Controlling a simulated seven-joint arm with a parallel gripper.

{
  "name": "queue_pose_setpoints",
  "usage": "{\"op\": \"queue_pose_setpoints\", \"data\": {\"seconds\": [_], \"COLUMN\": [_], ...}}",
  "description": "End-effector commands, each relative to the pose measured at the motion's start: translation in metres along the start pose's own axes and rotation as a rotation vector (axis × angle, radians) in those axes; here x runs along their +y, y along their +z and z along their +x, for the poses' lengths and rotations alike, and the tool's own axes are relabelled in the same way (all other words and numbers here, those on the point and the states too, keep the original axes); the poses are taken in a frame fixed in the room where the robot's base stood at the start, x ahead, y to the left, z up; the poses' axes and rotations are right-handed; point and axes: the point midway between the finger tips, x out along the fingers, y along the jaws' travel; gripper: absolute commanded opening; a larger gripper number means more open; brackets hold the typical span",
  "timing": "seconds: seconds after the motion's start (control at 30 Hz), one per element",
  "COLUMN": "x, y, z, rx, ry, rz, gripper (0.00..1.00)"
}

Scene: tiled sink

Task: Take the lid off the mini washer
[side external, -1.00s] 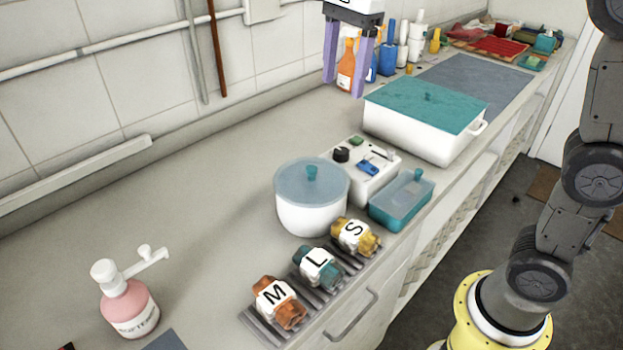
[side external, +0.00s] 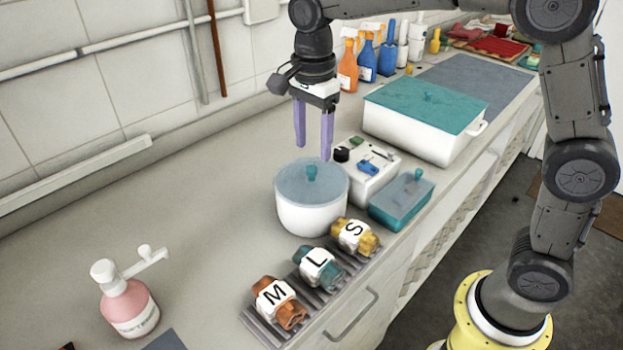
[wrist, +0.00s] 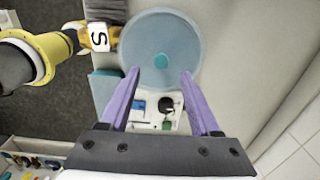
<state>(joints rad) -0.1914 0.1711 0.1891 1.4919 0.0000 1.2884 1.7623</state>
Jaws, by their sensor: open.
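The mini washer is a white round tub (side external: 311,215) with a control box (side external: 365,172) behind it. A translucent blue-grey lid (side external: 290,182) with a teal knob (side external: 311,172) covers the tub. In the wrist view the round lid (wrist: 180,38) and its knob (wrist: 161,62) lie ahead of the fingers. My gripper (side external: 313,152) is open and empty, with purple fingers pointing down. It is above the tub's back side, apart from the knob. In the wrist view my gripper (wrist: 159,73) has its fingertips on either side of the knob's line, with the control box between the fingers.
A small teal lidded box (side external: 402,200) stands right of the washer. Rolled bundles marked M, L and S (side external: 318,268) sit on a rack in front. A large white bin with a teal lid (side external: 425,105) stands behind. A pink pump bottle (side external: 128,305) is at front left. The left counter is clear.

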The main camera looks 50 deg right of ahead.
Motion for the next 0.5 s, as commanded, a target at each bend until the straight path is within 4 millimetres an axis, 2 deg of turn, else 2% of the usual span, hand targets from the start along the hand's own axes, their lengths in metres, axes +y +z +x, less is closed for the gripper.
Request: {"op": "queue_pose_setpoints", "data": {"seconds": [0.3,0.5], "x": [-0.001,-0.002], "y": [0.002,0.002], "z": [0.043,0.05], "rx": [0.001,0.0], "ry": [0.005,0.001], "rz": [0.0,0.0], "gripper": [0.64,0.64]}}
